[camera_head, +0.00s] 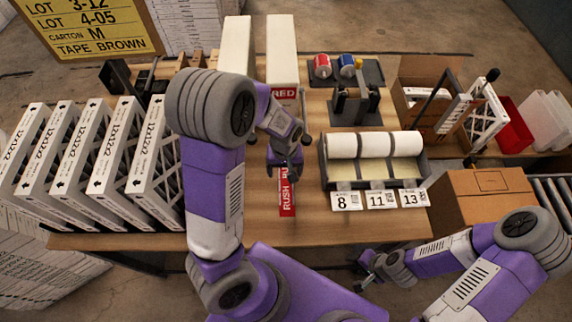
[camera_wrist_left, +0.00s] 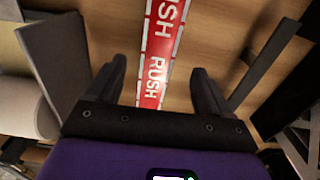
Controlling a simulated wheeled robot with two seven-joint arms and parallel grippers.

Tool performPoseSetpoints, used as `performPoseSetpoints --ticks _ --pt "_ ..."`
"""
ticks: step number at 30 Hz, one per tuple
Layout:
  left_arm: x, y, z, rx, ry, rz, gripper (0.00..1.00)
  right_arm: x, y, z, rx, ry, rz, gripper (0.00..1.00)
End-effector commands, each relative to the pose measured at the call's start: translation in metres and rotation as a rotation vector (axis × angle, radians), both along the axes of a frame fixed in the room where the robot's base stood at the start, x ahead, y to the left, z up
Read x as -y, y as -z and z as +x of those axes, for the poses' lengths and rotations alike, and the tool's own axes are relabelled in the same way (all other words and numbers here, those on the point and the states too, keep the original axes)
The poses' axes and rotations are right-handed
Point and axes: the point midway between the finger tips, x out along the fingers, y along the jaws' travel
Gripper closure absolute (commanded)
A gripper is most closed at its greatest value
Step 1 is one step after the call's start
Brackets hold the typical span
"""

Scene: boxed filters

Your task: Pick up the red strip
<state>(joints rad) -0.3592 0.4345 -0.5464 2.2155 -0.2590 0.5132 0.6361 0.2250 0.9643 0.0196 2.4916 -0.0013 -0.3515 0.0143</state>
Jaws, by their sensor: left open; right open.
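The red strip (camera_head: 287,200), printed RUSH in white, lies on the wooden table in the head view, and its far part is hidden behind my gripper. My left gripper (camera_head: 285,168) is over the strip and open. In the left wrist view the strip (camera_wrist_left: 158,55) runs between the two open fingers of my left gripper (camera_wrist_left: 158,75), with wood showing on both sides of it. I cannot tell how high the fingertips are above it. My right gripper (camera_head: 366,272) is open and empty, low in front of the table's near edge.
Several white filters (camera_head: 75,150) stand on the left of the table (camera_head: 340,228). A dark rack with white rolls (camera_head: 342,145) and number cards stands right of the strip. Tall white boxes (camera_head: 283,50) stand behind it. A cardboard box (camera_head: 480,200) is at the right.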

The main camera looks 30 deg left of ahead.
Motion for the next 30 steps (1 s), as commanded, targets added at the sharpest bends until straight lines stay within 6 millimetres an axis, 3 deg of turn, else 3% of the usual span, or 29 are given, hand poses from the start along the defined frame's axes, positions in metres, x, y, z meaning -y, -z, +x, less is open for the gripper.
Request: performPoseSetpoints --ticks 6,15,24,30 --pt "0.001 0.031 0.0 -0.003 0.002 0.001 0.19 0.0 0.004 0.001 0.001 0.0 0.0 0.45" --pt "0.002 0.033 0.001 0.0 0.002 0.0 0.21 0.0 0.004 0.001 0.001 0.0 0.0 0.45" --pt "0.002 0.033 0.001 0.0 0.002 0.0 0.67 0.0 0.004 0.001 0.001 0.0 0.0 0.45" --pt "0.002 0.033 0.001 0.0 0.002 0.0 0.69 0.0 0.004 0.001 0.001 0.0 0.0 0.45"
